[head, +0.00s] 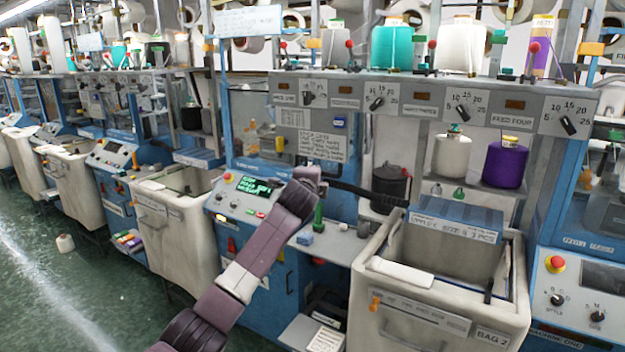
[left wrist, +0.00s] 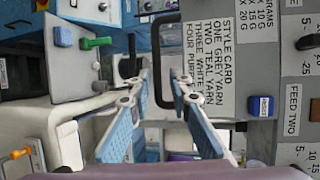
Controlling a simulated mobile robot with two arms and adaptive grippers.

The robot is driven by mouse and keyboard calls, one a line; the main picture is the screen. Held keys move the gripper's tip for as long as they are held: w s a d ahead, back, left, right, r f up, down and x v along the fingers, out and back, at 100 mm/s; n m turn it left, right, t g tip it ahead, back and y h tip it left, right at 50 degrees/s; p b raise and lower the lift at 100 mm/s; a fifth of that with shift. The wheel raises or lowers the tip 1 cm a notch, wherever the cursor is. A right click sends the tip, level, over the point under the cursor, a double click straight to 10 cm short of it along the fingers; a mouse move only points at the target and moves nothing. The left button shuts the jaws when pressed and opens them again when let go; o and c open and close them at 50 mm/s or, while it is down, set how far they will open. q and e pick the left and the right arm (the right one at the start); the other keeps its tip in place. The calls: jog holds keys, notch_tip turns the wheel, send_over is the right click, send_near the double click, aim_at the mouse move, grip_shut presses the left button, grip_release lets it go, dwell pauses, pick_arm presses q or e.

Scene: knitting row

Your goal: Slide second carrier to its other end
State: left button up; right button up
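My left gripper (left wrist: 160,78) is open, its two blue-padded fingers apart with nothing visibly held. A black loop-shaped handle (left wrist: 157,55) stands beyond and between the fingertips in the left wrist view; I cannot tell whether it touches them or belongs to the second carrier. In the head view my left wrist (head: 305,178) is in front of the middle blue knitting machine (head: 265,110) and hides part of its opening. A dark bar (head: 365,192) reaches right from behind the wrist. No carrier can be made out clearly. My right gripper is not in view.
A control panel with a green display (head: 254,187) is left of my arm. A green post (head: 319,215) and blue block (head: 305,239) stand on the ledge. A cream bin (head: 440,295) stands at right. The style card (head: 321,147) hangs above my wrist.

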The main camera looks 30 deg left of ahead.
pick_arm(q)
jog(key=shift+v, duration=1.5)
